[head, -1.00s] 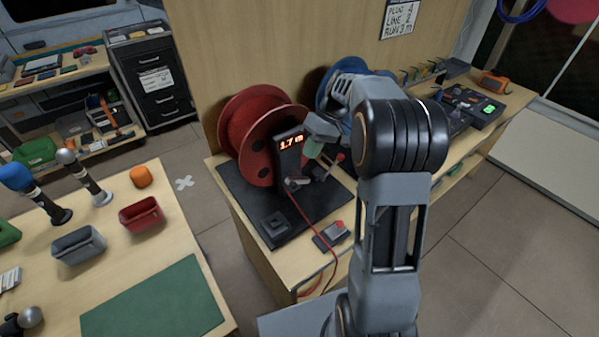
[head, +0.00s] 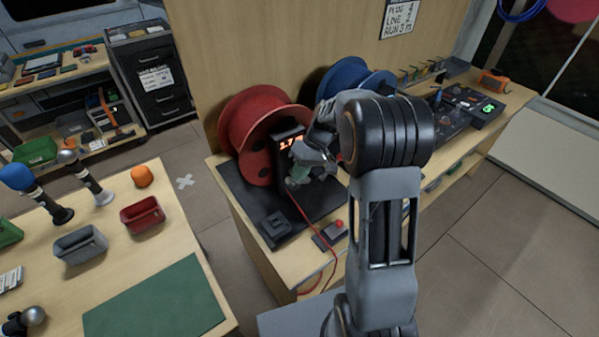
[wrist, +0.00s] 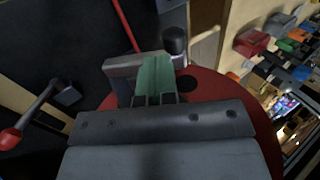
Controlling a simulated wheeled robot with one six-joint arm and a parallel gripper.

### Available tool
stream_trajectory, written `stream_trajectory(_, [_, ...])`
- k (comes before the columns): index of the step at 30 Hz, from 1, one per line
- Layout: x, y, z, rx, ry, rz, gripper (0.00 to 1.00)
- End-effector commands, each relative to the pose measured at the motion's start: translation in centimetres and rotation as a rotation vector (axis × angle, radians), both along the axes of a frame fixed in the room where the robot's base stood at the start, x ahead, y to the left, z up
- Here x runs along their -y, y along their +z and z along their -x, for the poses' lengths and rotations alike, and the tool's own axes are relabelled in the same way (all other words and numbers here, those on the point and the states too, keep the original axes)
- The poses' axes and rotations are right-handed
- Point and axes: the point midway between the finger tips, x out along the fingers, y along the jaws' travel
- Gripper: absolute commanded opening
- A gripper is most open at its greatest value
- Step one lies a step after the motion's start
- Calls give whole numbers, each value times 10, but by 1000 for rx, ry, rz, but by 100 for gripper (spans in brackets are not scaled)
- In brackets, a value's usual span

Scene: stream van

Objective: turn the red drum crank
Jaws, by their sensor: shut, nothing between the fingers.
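The red drum (head: 250,125) stands on a black base plate (head: 238,190) on the bench; its red flange (wrist: 250,108) also shows in the wrist view. My gripper (head: 297,178) is in front of the drum's display box (head: 283,142), pointing down. In the wrist view the green fingertips of my gripper (wrist: 154,72) are together with nothing between them. A dark upright knob (wrist: 175,40), apparently the crank's handle, stands just right of the fingertips; I cannot tell whether they touch.
A lever with a red end (wrist: 10,138) stands left in the wrist view. A red line (head: 315,225) runs off the base past a small box with a red button (head: 338,224). A blue drum (head: 355,75) is behind my arm.

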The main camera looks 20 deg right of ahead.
Motion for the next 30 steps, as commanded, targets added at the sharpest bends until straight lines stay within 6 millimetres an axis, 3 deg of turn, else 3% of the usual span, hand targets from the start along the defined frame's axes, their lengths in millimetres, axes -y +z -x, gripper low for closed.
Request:
stream_trajectory(20, [-6,-2,2,33,3,104,0])
stream_trajectory(30, [-20,-8,5,91,20,273,0])
